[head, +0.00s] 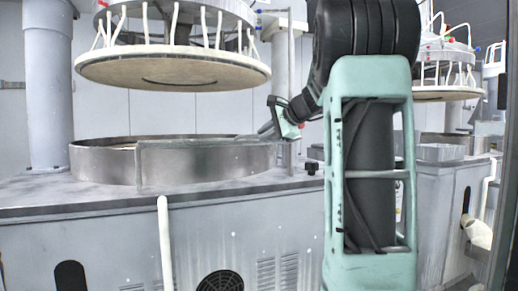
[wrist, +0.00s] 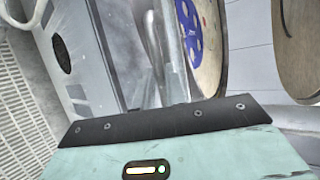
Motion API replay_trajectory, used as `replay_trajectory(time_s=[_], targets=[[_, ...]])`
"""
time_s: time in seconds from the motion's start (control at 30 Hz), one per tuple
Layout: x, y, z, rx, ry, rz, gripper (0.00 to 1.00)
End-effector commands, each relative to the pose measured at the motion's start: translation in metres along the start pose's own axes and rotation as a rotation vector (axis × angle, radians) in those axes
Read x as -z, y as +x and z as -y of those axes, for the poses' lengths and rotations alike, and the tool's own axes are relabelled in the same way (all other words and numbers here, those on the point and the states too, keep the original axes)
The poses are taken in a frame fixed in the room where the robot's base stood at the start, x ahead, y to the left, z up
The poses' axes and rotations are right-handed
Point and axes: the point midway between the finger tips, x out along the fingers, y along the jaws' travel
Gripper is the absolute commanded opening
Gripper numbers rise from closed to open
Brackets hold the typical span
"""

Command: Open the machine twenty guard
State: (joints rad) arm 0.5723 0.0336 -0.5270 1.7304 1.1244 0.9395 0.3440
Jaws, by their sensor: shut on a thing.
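The guard (head: 205,163) is a grey metal panel along the front of the round basin on the near machine. It stands upright, and its right end is by my gripper (head: 268,132). My gripper reaches in from the right, behind the teal arm link, and its fingers are at the top edge of the guard near its right end. In the wrist view, the guard (wrist: 172,50) shows as a metal strip running away from my gripper (wrist: 158,98). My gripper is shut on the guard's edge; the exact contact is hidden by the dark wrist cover.
A round upper platen (head: 172,70) hangs above the basin (head: 103,163). A white pipe (head: 166,240) stands at the machine's front. A second machine with a raised platen (head: 445,93) is at the right. A blue-and-white disc (wrist: 188,25) shows in the wrist view.

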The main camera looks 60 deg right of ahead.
Motion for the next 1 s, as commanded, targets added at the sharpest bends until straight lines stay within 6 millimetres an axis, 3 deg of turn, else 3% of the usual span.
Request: replay_trajectory(time_s=[0.03,0.2,1.0], targets=[[0.003,0.006,-0.013,0.022,-0.011,0.001,0.00],[0.003,0.008,-0.021,0.070,-0.031,0.002,0.00],[0.006,0.015,-0.037,0.075,-0.033,0.003,0.00]])
